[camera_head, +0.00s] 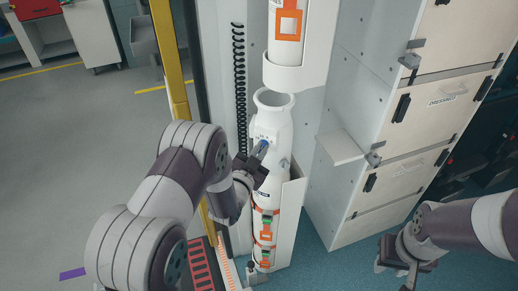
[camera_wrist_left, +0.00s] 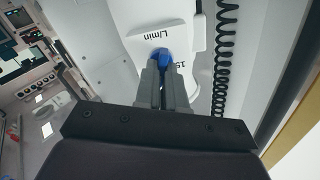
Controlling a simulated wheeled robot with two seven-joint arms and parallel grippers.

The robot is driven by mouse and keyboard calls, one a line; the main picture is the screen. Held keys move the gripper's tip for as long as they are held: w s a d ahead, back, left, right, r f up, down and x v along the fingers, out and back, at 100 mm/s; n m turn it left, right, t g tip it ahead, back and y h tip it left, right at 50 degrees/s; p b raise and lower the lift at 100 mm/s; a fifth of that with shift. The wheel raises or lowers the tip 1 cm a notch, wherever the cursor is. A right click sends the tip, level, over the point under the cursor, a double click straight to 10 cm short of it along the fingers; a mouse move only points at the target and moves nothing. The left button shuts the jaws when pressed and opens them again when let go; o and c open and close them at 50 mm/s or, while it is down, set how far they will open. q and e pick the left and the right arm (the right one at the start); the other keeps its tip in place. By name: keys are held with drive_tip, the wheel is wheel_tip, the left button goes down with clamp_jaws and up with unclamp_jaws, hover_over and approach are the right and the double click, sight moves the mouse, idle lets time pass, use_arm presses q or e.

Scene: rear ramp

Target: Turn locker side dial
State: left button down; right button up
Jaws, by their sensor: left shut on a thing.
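A blue dial (camera_head: 262,146) sits on the front of a white cylinder unit (camera_head: 273,120) in the locker. In the left wrist view the blue dial (camera_wrist_left: 159,55) shows at the tips of my left gripper (camera_wrist_left: 163,75), under a white panel marked "L/min" (camera_wrist_left: 165,30). My left gripper (camera_head: 259,157) is shut on the dial, and its fingers cover most of it. My right gripper (camera_head: 406,268) is low at the right, away from the cylinder; its fingers are too small and partly hidden to tell their opening.
A black coiled hose (camera_head: 239,90) hangs left of the cylinder. A yellow post (camera_head: 171,60) stands further left. A white cabinet with drawers (camera_head: 420,120) is on the right, with a small shelf (camera_head: 340,148) jutting toward the cylinder. Open grey floor lies at the far left.

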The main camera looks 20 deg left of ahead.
use_arm(q)
drive_tip(key=shift+w+d+m+b, duration=0.1)
drive_tip(key=shift+m+b, duration=1.05)
drive_tip(key=shift+m, duration=0.65)
drive_tip(key=shift+d+m+b, duration=0.1)
drive_tip(key=shift+m+b, duration=1)
drive_tip(key=shift+m, duration=0.7)
drive_tip(key=shift+r, duration=0.1)
drive_tip(key=c, duration=1.2)
unclamp_jaws()
drive_tip(key=shift+a, duration=0.1)
drive_tip(key=shift+f, duration=0.2)
